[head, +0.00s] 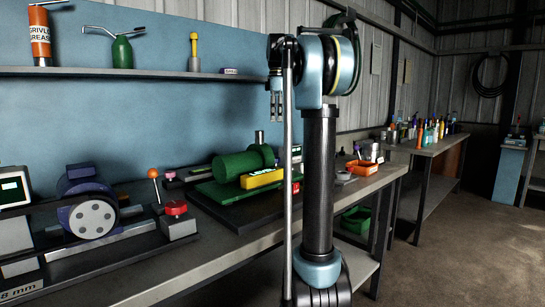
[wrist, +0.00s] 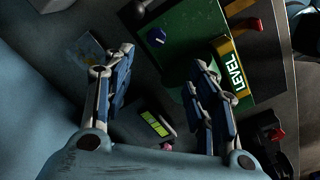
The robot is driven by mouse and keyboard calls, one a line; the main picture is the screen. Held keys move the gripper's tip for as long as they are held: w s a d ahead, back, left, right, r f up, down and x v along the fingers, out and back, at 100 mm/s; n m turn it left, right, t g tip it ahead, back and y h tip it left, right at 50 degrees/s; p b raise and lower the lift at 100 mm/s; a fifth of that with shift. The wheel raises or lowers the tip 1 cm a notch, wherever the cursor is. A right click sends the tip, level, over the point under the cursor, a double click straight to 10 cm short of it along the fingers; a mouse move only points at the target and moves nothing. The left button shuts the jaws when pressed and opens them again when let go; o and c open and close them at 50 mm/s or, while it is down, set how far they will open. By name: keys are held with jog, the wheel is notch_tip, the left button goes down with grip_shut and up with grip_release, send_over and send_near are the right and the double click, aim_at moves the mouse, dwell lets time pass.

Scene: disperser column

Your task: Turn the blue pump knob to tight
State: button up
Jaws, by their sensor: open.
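A small blue knob (wrist: 157,36) with a light mark on it sits on a green plate (wrist: 185,62) in the wrist view. I take it for the pump knob; I cannot make it out in the head view. My gripper (wrist: 163,57) is open and empty, its two fingers spread, with the knob showing in the gap beyond the fingertips. In the head view, my gripper (head: 277,106) hangs fingers down, raised above the bench in front of the blue back wall. The fingers appear apart from the knob.
A yellow level (wrist: 236,67) lies right of the knob; it also shows beside the green motor (head: 240,164) in the head view. A small lit display (wrist: 153,126) sits below. A shelf (head: 130,72) with a grease can and an oil can runs along the wall.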

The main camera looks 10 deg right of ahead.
jog(key=f, duration=1.1)
jog(key=w+f, duration=0.1)
jog(key=f, duration=0.5)
jog(key=shift+a+f, duration=0.1)
jog(key=shift+c, duration=0.2)
jog(key=c, duration=1)
